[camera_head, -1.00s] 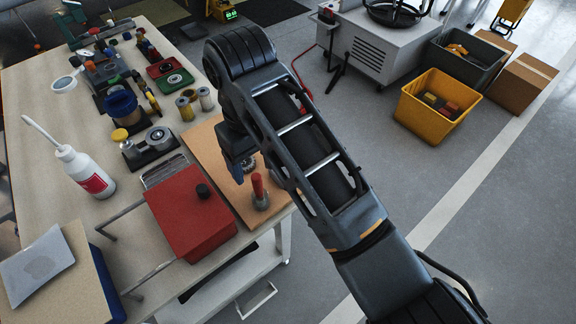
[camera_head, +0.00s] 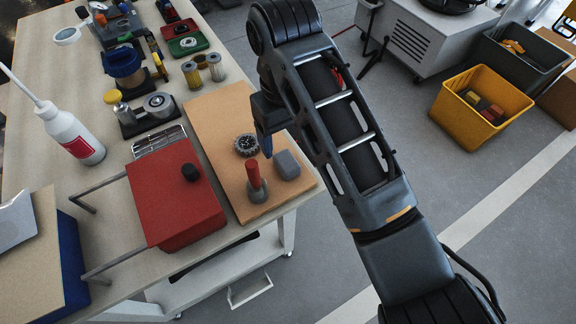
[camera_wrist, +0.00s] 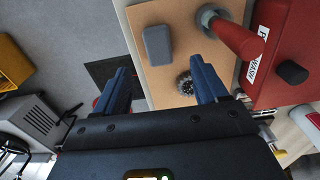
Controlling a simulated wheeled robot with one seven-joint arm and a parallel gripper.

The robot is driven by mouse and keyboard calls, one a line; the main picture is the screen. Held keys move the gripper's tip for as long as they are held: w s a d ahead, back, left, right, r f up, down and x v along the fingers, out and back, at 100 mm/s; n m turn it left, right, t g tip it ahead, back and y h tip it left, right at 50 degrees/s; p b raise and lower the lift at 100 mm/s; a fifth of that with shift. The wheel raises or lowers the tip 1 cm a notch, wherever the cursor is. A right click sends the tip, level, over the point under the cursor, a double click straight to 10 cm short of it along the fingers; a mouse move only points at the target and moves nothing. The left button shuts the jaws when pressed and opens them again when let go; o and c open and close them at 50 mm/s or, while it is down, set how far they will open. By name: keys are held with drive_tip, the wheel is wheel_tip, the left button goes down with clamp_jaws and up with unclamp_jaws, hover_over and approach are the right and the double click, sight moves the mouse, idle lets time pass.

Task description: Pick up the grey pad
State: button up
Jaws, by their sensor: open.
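The grey pad (camera_head: 287,165) is a small rounded block lying on the brown board (camera_head: 209,113) near the table's right edge. It also shows in the wrist view (camera_wrist: 157,45), ahead of and between the lines of my fingers, apart from them. My gripper (camera_wrist: 165,83) is open and empty, with two blue fingers. In the head view my gripper (camera_head: 266,146) hangs over the board, just to the left of and beyond the pad, and my arm hides part of it.
A red-handled tool (camera_head: 255,183) stands on the board beside the pad. A red box (camera_head: 175,195) with metal rods stands left of the board. Floor lies right of the table edge.

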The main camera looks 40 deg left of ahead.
sight(286, 161)
drive_tip(key=shift+w+f, duration=0.1)
drive_tip(key=shift+f, duration=4.05)
drive_tip(key=c, duration=1.1)
drive_tip(key=shift+o, duration=0.2)
drive_tip(key=shift+r, duration=0.15)
drive_tip(key=shift+r, duration=0.6)
drive_tip(key=shift+c, duration=0.6)
wheel_tip(286, 161, up, 3)
drive_tip(key=shift+r, duration=0.1)
drive_tip(key=s+d+r+p, duration=0.4)
drive_tip(key=d+p, duration=0.1)
drive_tip(key=s+d+r+p, duration=0.2)
drive_tip(key=shift+s+d, duration=0.25)
drive_tip(key=shift+s, duration=0.1)
drive_tip(key=shift+c, duration=0.6)
drive_tip(key=shift+s+d+r+p, duration=0.2)
drive_tip(key=shift+s+d+p, duration=0.4)
drive_tip(key=shift+p, duration=0.2)
